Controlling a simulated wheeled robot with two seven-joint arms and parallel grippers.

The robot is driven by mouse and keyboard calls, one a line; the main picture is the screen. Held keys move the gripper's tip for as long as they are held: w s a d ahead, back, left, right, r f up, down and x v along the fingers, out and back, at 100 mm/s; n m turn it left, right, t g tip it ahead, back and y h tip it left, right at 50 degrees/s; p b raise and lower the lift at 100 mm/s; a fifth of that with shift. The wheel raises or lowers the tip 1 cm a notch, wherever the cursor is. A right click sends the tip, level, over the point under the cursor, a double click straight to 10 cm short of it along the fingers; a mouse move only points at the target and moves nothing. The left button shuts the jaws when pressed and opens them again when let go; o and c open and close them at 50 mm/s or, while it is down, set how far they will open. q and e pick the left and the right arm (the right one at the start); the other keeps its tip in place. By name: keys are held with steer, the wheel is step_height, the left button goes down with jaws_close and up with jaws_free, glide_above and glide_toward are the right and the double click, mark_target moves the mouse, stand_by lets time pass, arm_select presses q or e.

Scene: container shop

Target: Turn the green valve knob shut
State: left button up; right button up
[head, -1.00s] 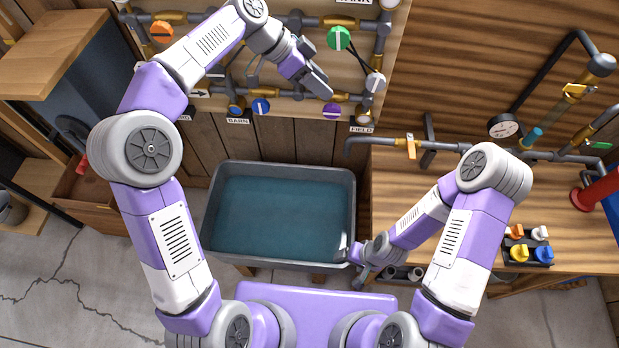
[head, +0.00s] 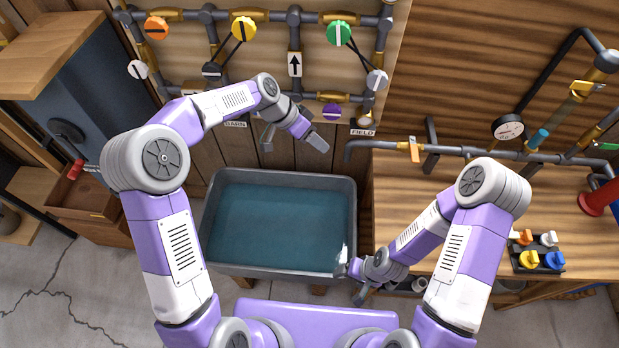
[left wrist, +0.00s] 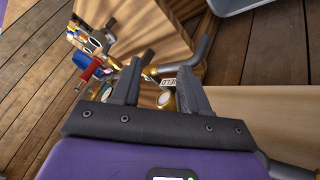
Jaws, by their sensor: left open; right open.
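The green valve knob (head: 339,33) is on the upper pipe of the pipe board, at the top middle of the head view. Its pale stripe stands nearly upright in the picture. A dark link runs from it to a white knob (head: 377,80) lower right. My left gripper (head: 293,141) is open and empty, below the knob, between the board and the tub. In the left wrist view its two fingers (left wrist: 160,88) stand apart; I cannot make out the green knob there. My right gripper (head: 351,279) is open at the tub's lower right corner.
The board also carries orange (head: 157,27), yellow (head: 244,29) and purple (head: 331,111) knobs. A water-filled tub (head: 282,271) stands below. At right a workbench (head: 420,200) holds piping, a gauge (head: 508,128) and a tray of small coloured knobs (head: 525,266).

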arm_select(q)
step_height(320, 180, down, 12)
steer(key=s+a+n+b, duration=0.1)
steer(key=s+n+b, duration=0.1)
steer(key=s+n, duration=0.1)
steer(key=shift+f+y+b, duration=0.25)
steer(key=shift+y+b, duration=0.15)
